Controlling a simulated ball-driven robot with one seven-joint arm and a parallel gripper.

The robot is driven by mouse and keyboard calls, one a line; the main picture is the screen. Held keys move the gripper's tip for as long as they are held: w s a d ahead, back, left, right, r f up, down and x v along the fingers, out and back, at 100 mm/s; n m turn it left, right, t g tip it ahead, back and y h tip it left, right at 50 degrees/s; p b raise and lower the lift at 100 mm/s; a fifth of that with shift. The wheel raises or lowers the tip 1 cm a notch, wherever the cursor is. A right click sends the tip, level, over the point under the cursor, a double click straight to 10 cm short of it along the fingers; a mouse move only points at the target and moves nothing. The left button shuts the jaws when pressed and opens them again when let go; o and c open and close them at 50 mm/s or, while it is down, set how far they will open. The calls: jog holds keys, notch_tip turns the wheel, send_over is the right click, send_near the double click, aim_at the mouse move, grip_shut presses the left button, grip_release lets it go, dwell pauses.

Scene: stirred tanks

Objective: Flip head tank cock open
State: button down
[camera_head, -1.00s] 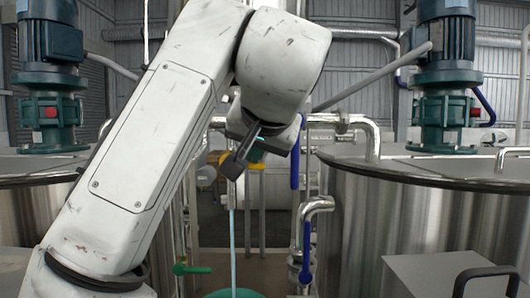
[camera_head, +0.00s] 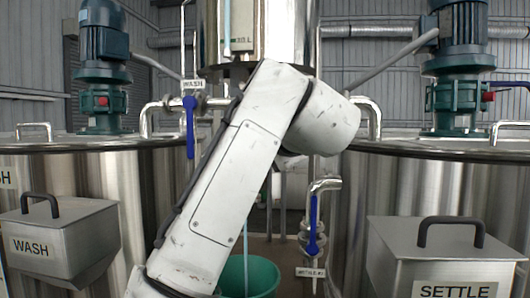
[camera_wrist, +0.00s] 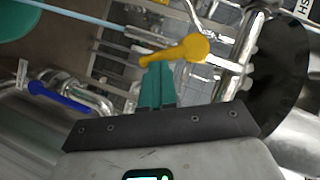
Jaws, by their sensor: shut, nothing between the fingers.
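A yellow lever with a round hub (camera_wrist: 190,48) shows in the wrist view, lying across the picture just beyond my fingertips. I take it for the head tank cock. My gripper (camera_wrist: 157,70) is shut and empty, its teal fingers side by side with tips close to the lever's middle. I cannot tell whether they touch it. In the head view my arm hides the gripper and the yellow lever. The steel head tank (camera_head: 284,32) hangs at the top centre, above my arm.
Blue levers hang on the WASH pipe (camera_head: 190,127) and the lower right valve (camera_head: 313,225). A light-blue tube or stream (camera_head: 246,245) runs down to a teal bucket (camera_head: 262,272). Large tanks flank the gap, with WASH (camera_head: 75,235) and SETTLE (camera_head: 440,255) boxes in front.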

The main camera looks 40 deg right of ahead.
jog(key=shift+w+a+f+m+t+b, duration=0.2)
jog(key=shift+f+m+t+b, duration=0.3)
jog(key=shift+m+b, duration=0.3)
jog(key=shift+w+a+f+m+t+b, duration=0.15)
jog(key=shift+w+f+m+t+b, duration=0.15)
jog(key=shift+m+t+b, duration=0.45)
jog(key=shift+w+a+f+m+t+b, duration=0.2)
jog(key=shift+f+m+t+b, duration=0.25)
jog(key=shift+m+b, duration=0.3)
